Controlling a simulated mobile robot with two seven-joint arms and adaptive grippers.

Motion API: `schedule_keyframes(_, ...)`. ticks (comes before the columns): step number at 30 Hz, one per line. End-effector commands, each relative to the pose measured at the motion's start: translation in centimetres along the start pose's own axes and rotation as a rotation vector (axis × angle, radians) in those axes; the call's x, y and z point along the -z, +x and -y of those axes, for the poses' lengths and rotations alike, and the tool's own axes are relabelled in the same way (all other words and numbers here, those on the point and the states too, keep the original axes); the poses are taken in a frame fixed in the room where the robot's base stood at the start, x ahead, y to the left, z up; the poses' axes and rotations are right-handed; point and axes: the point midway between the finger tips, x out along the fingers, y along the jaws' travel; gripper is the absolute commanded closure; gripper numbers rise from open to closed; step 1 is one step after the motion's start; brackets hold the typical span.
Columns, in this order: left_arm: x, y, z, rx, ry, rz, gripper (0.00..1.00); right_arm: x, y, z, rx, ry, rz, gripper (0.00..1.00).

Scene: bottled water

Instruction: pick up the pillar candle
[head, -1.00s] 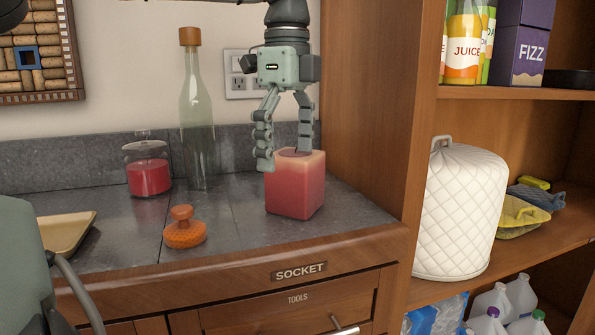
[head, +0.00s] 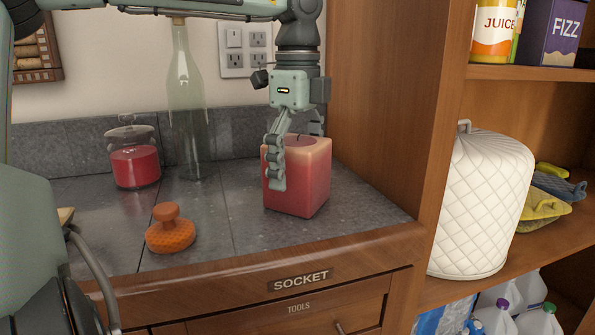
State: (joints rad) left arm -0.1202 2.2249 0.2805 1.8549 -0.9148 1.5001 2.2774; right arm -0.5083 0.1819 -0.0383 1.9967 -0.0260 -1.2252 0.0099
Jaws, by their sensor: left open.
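The pillar candle (head: 308,182) is a square, pinkish-red block with a paler top and a dark wick. It stands upright on the grey tiled counter, near its right end. My left gripper (head: 297,155) points down at it, open. One finger hangs in front of the candle's left front side. The other finger goes down behind the top's far edge, and its tip is hidden by the candle. I cannot tell whether either finger touches the candle. My right gripper is not in view.
An orange scrubber (head: 170,230) sits left of the candle. Behind it stand a lidded glass jar (head: 134,165) with red contents and a tall glass bottle (head: 187,105). A wooden shelf panel (head: 385,110) rises close on the right. Bare counter (head: 235,215) lies between scrubber and candle.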

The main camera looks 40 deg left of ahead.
Motion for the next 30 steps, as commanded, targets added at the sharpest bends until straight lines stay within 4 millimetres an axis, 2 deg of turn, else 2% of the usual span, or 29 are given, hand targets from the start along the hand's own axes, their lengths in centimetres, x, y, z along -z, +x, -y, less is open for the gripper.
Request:
schedule_keyframes(4, 0.0, 1.4, 0.0, 0.0, -0.001, 0.0, 0.02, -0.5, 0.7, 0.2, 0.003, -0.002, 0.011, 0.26)
schedule_keyframes(11, -0.1, 1.5, 0.0, 0.001, -0.002, 0.0, 0.02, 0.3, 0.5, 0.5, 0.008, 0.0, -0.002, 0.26)
schedule_keyframes(16, -0.1, 1.5, 0.0, 0.001, -0.002, 0.0, 0.22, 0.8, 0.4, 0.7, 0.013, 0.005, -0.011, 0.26)
schedule_keyframes(30, -0.1, 1.5, 0.0, 0.001, -0.002, 0.0, 0.8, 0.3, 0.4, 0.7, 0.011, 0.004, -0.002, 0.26)
